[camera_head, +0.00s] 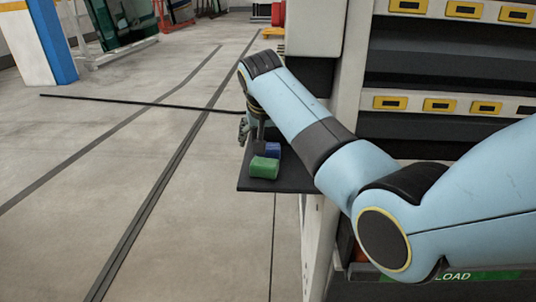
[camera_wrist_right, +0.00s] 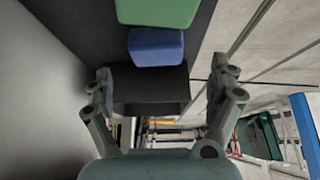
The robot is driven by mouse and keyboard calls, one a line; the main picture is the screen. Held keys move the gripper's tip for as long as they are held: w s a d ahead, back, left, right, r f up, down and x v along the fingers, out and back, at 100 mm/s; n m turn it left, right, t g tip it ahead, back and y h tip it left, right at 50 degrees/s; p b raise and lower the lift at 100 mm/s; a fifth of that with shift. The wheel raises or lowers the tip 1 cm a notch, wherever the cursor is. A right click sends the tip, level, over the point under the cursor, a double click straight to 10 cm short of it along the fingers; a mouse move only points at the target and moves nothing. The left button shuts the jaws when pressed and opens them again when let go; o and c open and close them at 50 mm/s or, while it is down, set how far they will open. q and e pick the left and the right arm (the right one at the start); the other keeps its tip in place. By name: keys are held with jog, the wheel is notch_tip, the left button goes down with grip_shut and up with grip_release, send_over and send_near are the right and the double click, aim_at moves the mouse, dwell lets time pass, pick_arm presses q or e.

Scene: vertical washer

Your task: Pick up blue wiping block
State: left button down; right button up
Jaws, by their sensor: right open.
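The blue wiping block (camera_head: 273,149) lies on a small dark shelf (camera_head: 287,184), partly hidden behind a green block (camera_head: 264,168) in the head view. In the right wrist view the blue block (camera_wrist_right: 156,47) sits just beyond my fingertips, with the green block (camera_wrist_right: 158,12) behind it. My right gripper (camera_head: 250,130) is over the far end of the shelf. Its two fingers stand wide apart in the right wrist view (camera_wrist_right: 160,78), with a dark grey block-like shape (camera_wrist_right: 150,90) showing between them. The fingers do not appear to touch the blue block. My left gripper is out of view.
The shelf sticks out from a white machine frame (camera_head: 342,95), close beside my right arm. A rack with yellow labels (camera_head: 440,104) stands at the right. A thin dark bar (camera_head: 140,102) extends left from near the gripper. Open concrete floor lies to the left.

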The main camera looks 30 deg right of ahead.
aim_at(268, 146)
jog(key=b+x, duration=0.1)
jog(key=x, duration=0.3)
jog(key=shift+s+d, duration=0.1)
jog(key=shift+s, duration=0.1)
jog(key=c, duration=1.3)
jog(key=shift+r, duration=0.1)
jog(key=shift+c, duration=0.2)
